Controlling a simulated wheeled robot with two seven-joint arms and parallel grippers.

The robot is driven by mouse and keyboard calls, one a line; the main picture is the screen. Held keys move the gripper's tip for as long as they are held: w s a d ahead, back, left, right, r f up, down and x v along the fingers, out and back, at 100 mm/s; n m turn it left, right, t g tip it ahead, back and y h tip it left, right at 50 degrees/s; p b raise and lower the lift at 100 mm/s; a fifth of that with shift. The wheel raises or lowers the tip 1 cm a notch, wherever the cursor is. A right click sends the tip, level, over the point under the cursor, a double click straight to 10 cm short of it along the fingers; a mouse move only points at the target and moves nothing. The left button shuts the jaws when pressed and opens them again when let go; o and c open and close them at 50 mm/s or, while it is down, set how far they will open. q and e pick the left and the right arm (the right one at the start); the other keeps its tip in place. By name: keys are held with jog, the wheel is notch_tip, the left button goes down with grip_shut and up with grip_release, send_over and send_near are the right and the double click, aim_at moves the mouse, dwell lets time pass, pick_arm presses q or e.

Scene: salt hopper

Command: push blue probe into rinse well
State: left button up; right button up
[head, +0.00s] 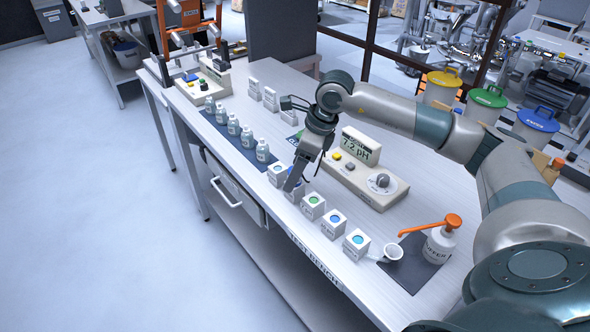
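My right gripper (298,177), on the arm from the right, points down over the row of small white block wells at the bench's front edge. Its tips are at the second block (293,196), partly hiding it; whether they touch, or hold a probe, I cannot tell. The other wells have round coloured tops: a pale-blue one (278,174), a green one (313,207), a blue one (334,224) and another blue one (356,245). Their labels are too small to read, so I cannot tell which is the rinse well. No blue probe is clearly visible. My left gripper is out of view.
A pH meter (360,147) reading 7.2 stands behind the wells. Several bottles (247,137) stand on a dark mat to the left. A white cup (393,253) and an orange-pump bottle (442,241) are at the right. Lidded bins (485,103) stand beyond the bench.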

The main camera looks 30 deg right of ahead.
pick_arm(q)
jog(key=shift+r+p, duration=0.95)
pick_arm(e)
jog(key=shift+v, duration=2.5)
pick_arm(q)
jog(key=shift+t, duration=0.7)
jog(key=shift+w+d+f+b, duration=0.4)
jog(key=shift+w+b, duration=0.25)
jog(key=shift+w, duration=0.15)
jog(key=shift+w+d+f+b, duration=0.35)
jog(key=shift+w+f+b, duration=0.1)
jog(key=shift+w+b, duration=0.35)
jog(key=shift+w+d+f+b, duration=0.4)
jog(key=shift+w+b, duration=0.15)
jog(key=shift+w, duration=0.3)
pick_arm(e)
jog(key=v, duration=1.7)
jog(key=shift+r, duration=0.2)
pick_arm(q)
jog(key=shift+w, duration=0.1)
pick_arm(e)
jog(key=shift+d, duration=0.1)
